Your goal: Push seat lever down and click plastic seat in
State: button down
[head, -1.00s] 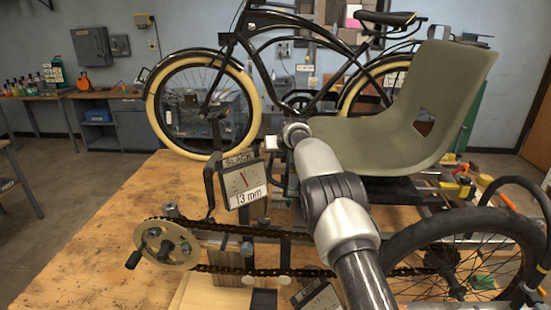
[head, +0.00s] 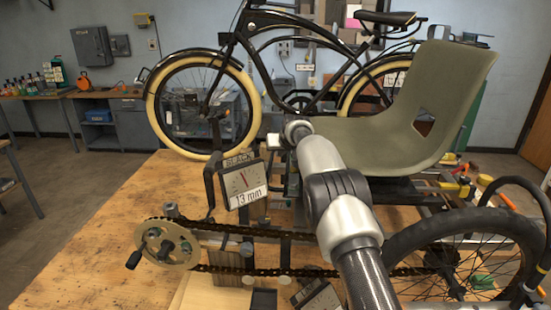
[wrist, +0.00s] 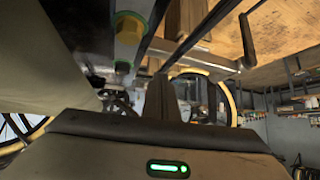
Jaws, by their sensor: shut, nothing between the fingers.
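The grey-green plastic seat (head: 440,90) stands on the trike frame (head: 405,190), upright with its backrest at the right. A large pale surface (wrist: 40,65), probably the seat's underside, fills the left of the wrist view. My gripper (wrist: 162,95) is shut and empty, its dark fingers beside that surface. In the head view my arm hides the fingers. A metal bar with a green and yellow ring (wrist: 125,42) lies beyond the gripper at upper left. I cannot pick out the seat lever for certain, nor tell whether the seat is fully seated.
A slack gauge (head: 244,184) reading 13 mm stands left of my arm above the chain (head: 265,232). A crank with a chainring (head: 167,245) is at front left, and a wheel (head: 465,250) at right. The wooden bench (head: 85,250) is clear at left.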

jog(key=shift+d+r, duration=0.3)
jog(key=shift+r, duration=0.2)
jog(key=shift+r, duration=0.1)
jog(key=d+r, duration=0.1)
jog(key=r, duration=0.1)
jog(key=d+r+p, duration=0.1)
jog(key=d+r, duration=0.1)
jog(key=shift+s, duration=0.1)
dwell(0.3)
